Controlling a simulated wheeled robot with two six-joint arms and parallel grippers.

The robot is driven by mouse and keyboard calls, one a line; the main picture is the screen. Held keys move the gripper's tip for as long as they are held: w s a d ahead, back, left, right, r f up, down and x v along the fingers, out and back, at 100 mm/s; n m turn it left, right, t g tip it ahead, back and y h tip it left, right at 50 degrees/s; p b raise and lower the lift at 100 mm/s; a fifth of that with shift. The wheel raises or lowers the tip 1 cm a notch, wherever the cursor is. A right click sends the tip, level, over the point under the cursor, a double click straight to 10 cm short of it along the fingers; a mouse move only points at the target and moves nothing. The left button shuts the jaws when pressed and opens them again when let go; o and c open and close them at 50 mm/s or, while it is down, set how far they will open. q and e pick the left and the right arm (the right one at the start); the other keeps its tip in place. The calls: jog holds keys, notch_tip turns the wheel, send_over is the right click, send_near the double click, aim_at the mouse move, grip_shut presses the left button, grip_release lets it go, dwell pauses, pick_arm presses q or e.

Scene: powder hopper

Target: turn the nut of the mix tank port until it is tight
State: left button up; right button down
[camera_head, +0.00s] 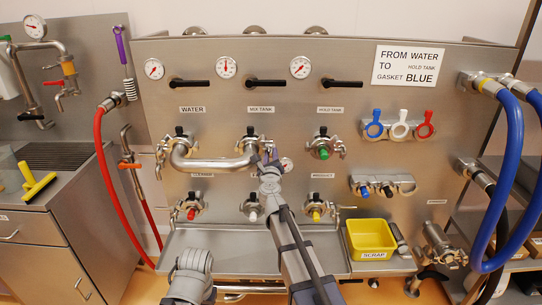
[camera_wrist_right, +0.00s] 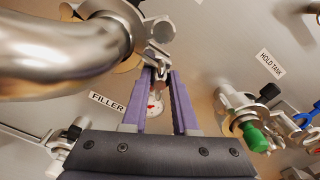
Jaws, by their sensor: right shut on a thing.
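A bent steel pipe (camera_head: 212,163) joins the water port (camera_head: 180,140) to the mix tank port (camera_head: 251,138) on the steel panel. It also fills the upper left of the right wrist view (camera_wrist_right: 70,50). My right gripper (camera_head: 270,155) is at the right side of the mix tank port. In the right wrist view its purple fingers (camera_wrist_right: 160,80) are shut on the nut (camera_wrist_right: 157,66) of the port's clamp. The fingers hide much of the nut in the head view. My left gripper does not show.
The hold tank port (camera_head: 322,147) with a green plug is to the right. A small gauge (camera_head: 287,163) sits close behind my right gripper. Lower ports line the panel. A yellow scrap bin (camera_head: 371,238) stands on the ledge.

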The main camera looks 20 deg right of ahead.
jog(key=m, duration=0.3)
jog(key=shift+w+d, duration=0.1)
jog(key=shift+m, duration=0.9)
jog(key=c, duration=0.9)
grip_release()
jog(key=shift+m, duration=0.3)
